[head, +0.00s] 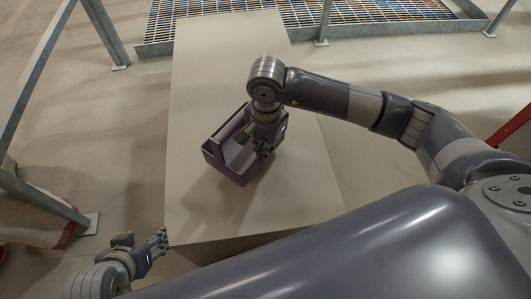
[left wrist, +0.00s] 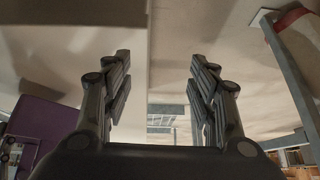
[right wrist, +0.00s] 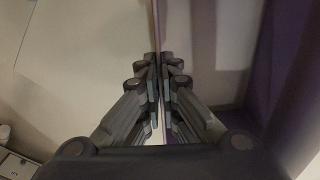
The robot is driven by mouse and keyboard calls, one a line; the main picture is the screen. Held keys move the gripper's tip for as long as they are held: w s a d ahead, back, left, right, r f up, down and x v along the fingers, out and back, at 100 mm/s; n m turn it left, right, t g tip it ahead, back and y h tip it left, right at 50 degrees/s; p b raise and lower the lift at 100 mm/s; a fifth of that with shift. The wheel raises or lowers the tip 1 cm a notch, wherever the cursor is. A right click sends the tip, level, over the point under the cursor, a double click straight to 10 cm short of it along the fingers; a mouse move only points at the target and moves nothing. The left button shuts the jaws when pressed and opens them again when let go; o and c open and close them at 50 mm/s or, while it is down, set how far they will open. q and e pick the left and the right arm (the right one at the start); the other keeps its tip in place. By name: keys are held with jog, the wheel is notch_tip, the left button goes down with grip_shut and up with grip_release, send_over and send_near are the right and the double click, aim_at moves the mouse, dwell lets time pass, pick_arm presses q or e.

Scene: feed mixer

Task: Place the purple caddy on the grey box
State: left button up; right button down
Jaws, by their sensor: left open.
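The purple caddy (head: 226,170) is over the top of the long pale grey box (head: 215,75), near its middle in the head view. I cannot tell whether its base touches the surface. My right gripper (head: 263,150) is at the caddy's right part. In the right wrist view its fingers (right wrist: 162,90) are closed together on a thin wall edge of the caddy (right wrist: 285,75). My left gripper (head: 162,240) is open and empty beside the box's front left corner, apart from the caddy. The left wrist view shows purple at the left edge (left wrist: 40,125).
A metal grating (head: 300,14) with a raised frame lies beyond the box's far end. Grey metal posts (head: 105,35) stand at the left. A red part (head: 512,127) shows at the right edge. The box top around the caddy is clear.

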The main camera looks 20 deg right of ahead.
aim_at(240, 163)
jog(key=shift+f, duration=0.3)
notch_tip(240, 163, down, 3)
jog(key=shift+r+b, duration=0.1)
jog(key=shift+b, duration=0.35)
pick_arm(q)
jog(key=w, duration=0.1)
jog(key=w+d+r+t, duration=0.1)
jog(key=w+r+t, duration=0.1)
jog(key=w, duration=0.1)
jog(key=shift+w+d+h, duration=0.1)
jog(key=shift+d+h, duration=0.1)
jog(key=shift+h, duration=0.1)
pick_arm(e)
jog(key=c, duration=1.9)
grip_release()
pick_arm(q)
jog(key=shift+w+d+r+t, duration=0.15)
jog(key=shift+w+r+t, duration=0.15)
jog(key=shift+w+t, duration=0.1)
pick_arm(e)
jog(key=shift+o, duration=0.5)
